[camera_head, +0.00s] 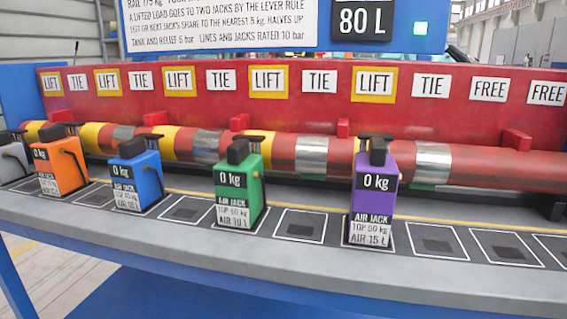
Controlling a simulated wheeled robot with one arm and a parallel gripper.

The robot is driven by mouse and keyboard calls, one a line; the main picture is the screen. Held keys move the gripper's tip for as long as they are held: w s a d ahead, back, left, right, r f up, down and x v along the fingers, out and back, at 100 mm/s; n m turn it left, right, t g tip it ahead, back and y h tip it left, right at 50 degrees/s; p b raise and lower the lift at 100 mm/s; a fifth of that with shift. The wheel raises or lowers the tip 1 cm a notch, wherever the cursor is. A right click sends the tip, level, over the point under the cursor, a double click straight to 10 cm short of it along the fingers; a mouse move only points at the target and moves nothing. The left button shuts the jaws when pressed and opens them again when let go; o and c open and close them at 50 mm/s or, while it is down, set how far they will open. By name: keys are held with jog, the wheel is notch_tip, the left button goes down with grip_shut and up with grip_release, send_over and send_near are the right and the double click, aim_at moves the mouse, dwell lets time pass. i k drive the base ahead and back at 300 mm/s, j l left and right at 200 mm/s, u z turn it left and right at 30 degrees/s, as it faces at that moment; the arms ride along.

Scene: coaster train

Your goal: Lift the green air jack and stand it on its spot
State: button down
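The green air jack (239,192) stands upright on the front strip of the bench, left of the middle. It has a dark top, a "0 kg" display and a label that seems to read "TOP 60 kg, AIR 10 L". White-outlined square spots run along the strip. An empty spot (186,210) is to its left and another empty spot (300,225) is to its right. The picture does not show which spot is meant for the green jack. My gripper is not in view, and nothing is seen touching the jack.
A blue jack (137,178), an orange jack (50,179) and a grey jack (10,163) stand to the left; a purple jack (391,181) stands to the right. Behind them lies a long red pipe (390,160) below LIFT, TIE and FREE signs. More empty spots (437,241) are at the right.

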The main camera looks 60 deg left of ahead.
aim_at(241, 203)
jog(key=u, duration=2.95)
